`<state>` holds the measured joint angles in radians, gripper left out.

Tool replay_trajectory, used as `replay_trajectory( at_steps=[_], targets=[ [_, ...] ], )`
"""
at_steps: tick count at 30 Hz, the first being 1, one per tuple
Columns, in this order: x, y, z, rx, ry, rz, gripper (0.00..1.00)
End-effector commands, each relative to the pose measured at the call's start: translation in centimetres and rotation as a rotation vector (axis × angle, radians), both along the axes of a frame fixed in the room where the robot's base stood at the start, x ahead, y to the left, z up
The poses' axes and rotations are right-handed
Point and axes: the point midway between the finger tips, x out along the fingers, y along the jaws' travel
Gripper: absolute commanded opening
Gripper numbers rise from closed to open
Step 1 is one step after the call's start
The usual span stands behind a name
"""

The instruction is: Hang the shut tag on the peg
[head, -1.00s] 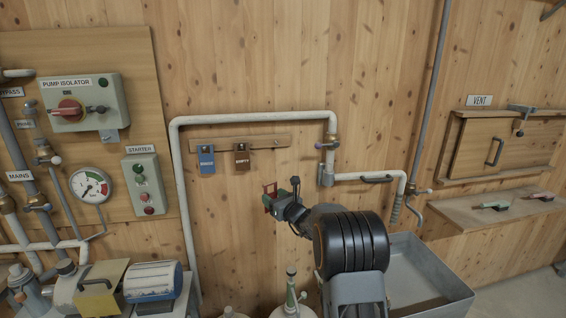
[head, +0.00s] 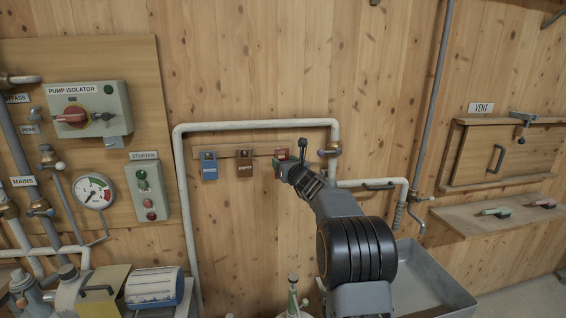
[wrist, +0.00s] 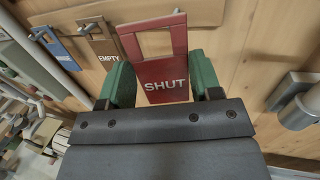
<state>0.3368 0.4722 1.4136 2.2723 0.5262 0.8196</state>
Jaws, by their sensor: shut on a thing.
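My gripper (wrist: 163,88) is shut on the red SHUT tag (wrist: 164,70), with a green finger on either side of it in the wrist view. The tag is upright, its square open loop above the lettering. In the head view the tag (head: 282,153) is at the right end of the wooden peg rail (head: 228,153), in front of the wall. My gripper also shows there (head: 291,166). The peg at that end is hidden behind the tag and gripper. I cannot tell whether the loop touches it.
A blue tag (head: 209,166) and a brown EMPTY tag (head: 245,162) hang on the rail to the left. A white pipe (head: 255,125) runs over and down beside the rail. A valve (head: 333,152) is close right of my gripper. A grey trough (head: 440,290) stands below right.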

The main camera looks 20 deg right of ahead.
Motion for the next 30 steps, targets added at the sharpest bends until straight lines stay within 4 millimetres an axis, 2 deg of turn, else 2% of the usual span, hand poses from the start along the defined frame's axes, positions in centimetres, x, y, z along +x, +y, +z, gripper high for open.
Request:
replay_trajectory(
  at_steps=[18,29,30],
  targets=[
    [3.9,-0.8,-0.1,0.000,0.001,0.001,0.36],
    [5.5,-1.2,-0.3,-0.001,0.000,0.001,0.36],
    [5.7,-1.2,-0.8,-0.001,0.000,0.001,0.36]
  ],
)
